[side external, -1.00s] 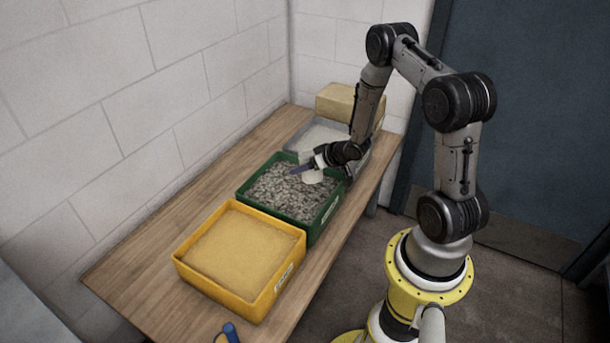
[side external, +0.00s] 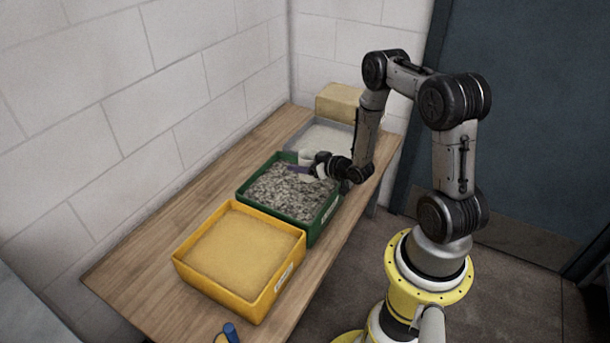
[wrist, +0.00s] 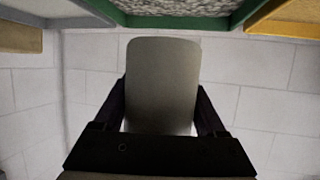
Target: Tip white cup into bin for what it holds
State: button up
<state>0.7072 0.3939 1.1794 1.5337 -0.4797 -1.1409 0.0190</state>
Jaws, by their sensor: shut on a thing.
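My gripper (side external: 300,168) is shut on the white cup (side external: 306,156) and holds it above the far part of the green bin. In the wrist view the cup (wrist: 163,85) sits between my two dark fingers, in front of the wall. What is inside the cup cannot be seen, and its exact tilt is hard to tell. The green bin (side external: 313,234) holds grey gravel. The yellow bin (side external: 222,284) in front of it holds yellow sand-like material. The grey bin (side external: 292,143) behind it holds pale material.
The three bins stand in a row on a wooden table (side external: 150,265). A tan block (side external: 340,101) is at the table's far end. A blue-handled item (side external: 231,332) lies at the near edge. A block wall (side external: 110,90) runs along the left side.

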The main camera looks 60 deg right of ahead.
jog(key=shift+r, duration=0.1)
jog(key=shift+r, duration=2.4)
